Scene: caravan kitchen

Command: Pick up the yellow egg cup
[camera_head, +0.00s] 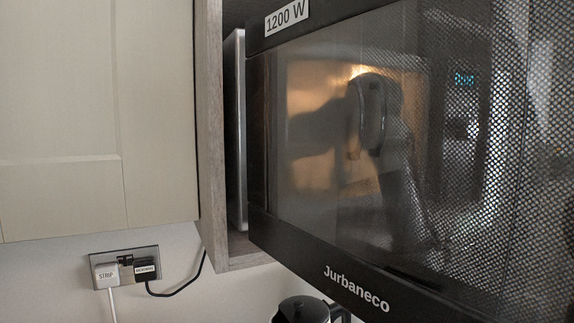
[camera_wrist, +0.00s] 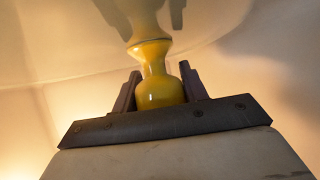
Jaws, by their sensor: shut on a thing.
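The yellow egg cup (camera_wrist: 160,92) stands out in the middle of the wrist view, glossy, with a narrow waist and a flared end pointing away from my gripper. My gripper (camera_wrist: 158,82) has a dark finger on each side of it and is shut on it. A paler copy of the cup and fingers shows above, like a reflection in a shiny surface. I cannot tell whether the cup touches that surface. I cannot make out the cup in the head view.
In the head view, a black microwave (camera_head: 352,296) fills the right side, with a warm glow and dark arm-like shapes in its glass; I cannot tell reflection from inside. A cream cupboard (camera_head: 70,110) is at left. A socket (camera_head: 124,268) and a dark kettle-like object (camera_head: 302,311) are below.

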